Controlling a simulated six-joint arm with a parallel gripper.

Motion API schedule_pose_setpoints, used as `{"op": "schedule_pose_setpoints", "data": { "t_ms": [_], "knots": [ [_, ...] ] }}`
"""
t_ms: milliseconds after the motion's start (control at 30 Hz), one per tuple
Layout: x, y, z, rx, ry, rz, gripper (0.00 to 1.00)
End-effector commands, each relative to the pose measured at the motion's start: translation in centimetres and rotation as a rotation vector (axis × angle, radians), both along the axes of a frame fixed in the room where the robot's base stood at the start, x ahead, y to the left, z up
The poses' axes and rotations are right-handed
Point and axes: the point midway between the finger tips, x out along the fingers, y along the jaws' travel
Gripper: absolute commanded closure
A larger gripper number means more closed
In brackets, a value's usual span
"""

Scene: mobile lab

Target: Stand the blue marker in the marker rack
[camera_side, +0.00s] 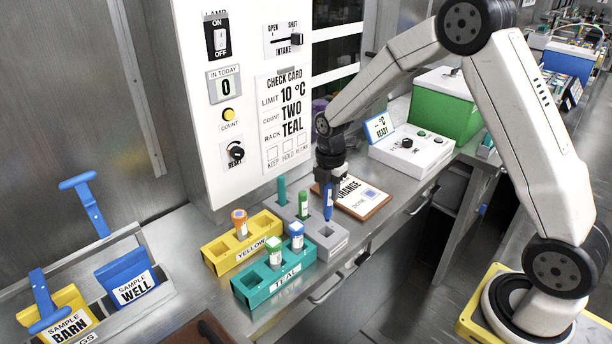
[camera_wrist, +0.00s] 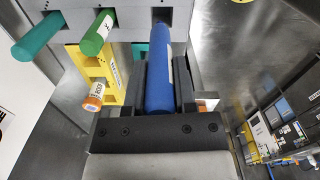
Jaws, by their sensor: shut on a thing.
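My gripper (camera_side: 328,176) is shut on the blue marker (camera_side: 328,203), which hangs upright below it. In the wrist view the blue marker (camera_wrist: 160,85) lies between the two dark fingers of my gripper (camera_wrist: 162,62). The grey marker rack (camera_side: 336,241) is under the marker, whose lower end is at or just above the rack's right-hand hole. I cannot tell whether the tip is inside it. A teal marker (camera_side: 281,190) and a green marker (camera_side: 303,204) stand in the rack's other holes. The rack (camera_wrist: 130,12) also shows in the wrist view.
A yellow rack (camera_side: 218,262) with an orange-capped tube and a teal rack (camera_side: 262,297) with capped tubes stand left of the marker rack. A clipboard (camera_side: 366,207) lies behind right. The white panel (camera_side: 210,150) rises behind. The bench's front edge is close.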

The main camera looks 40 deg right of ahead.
Motion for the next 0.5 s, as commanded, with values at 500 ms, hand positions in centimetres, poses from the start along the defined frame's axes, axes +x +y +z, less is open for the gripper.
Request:
{"op": "schedule_pose_setpoints", "data": {
  "t_ms": [500],
  "knots": [
    [-0.3, 0.6, -2.6, 0.001, 0.003, 0.021, 1.0]
  ]
}}
